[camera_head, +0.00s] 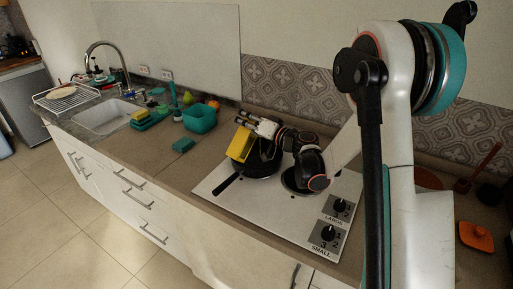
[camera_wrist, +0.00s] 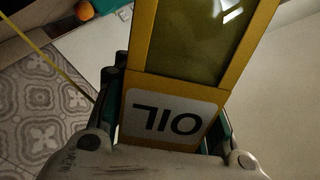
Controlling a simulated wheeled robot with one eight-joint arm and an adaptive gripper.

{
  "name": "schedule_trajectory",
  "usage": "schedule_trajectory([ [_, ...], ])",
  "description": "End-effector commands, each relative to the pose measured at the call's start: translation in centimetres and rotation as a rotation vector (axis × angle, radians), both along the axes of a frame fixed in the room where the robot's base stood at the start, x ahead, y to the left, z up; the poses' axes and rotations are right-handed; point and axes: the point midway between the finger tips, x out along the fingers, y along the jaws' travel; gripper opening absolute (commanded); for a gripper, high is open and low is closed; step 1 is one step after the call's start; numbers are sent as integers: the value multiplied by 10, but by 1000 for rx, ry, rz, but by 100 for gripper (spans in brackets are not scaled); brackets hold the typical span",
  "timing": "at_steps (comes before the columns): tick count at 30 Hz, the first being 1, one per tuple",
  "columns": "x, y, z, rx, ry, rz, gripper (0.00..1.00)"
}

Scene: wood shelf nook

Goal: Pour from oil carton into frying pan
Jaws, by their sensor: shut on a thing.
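My gripper (camera_head: 262,130) is shut on a yellow oil carton (camera_head: 241,144) and holds it tilted over the black frying pan (camera_head: 262,170). The pan sits on the stove, its handle (camera_head: 229,182) pointing to the front left. The carton and gripper hide part of the pan's inside. In the wrist view the carton (camera_wrist: 212,40) fills the middle, with its "OIL" label upside down and a dark greenish window. Dark green fingers of my gripper (camera_wrist: 170,105) flank it. A thin yellow line runs diagonally at the left there; I cannot tell what it is.
The white stove top (camera_head: 270,212) has two knobs (camera_head: 329,233) at its front right. Left of it lie a green sponge (camera_head: 183,145), a teal container (camera_head: 200,118) and a sink (camera_head: 105,115). An orange lid (camera_head: 477,236) is at the right. The tiled wall stands close behind.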

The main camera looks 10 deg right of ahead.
Motion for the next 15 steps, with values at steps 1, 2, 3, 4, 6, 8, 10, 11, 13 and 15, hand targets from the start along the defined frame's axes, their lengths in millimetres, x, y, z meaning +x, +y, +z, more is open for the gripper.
schedule_trajectory([
  [1, 0, 0, 0, 2, 2, 0, 0],
  [2, 0, 0, 0, 4, 3, 0, 0],
  [3, 0, 0, 0, 7, 5, 0, 0],
  [4, 0, 0, 0, 8, 6, 0, 0],
  [6, 0, 0, -1, 11, 8, 0, 0],
  [8, 0, 0, -1, 15, 10, 0, 0],
  [10, 0, 0, -1, 18, 13, 0, 0],
  [11, 0, 0, -1, 20, 14, 0, 0],
  [13, 0, 0, -2, 22, 15, 0, 0],
  [15, 0, 0, -2, 26, 18, 0, 0],
])
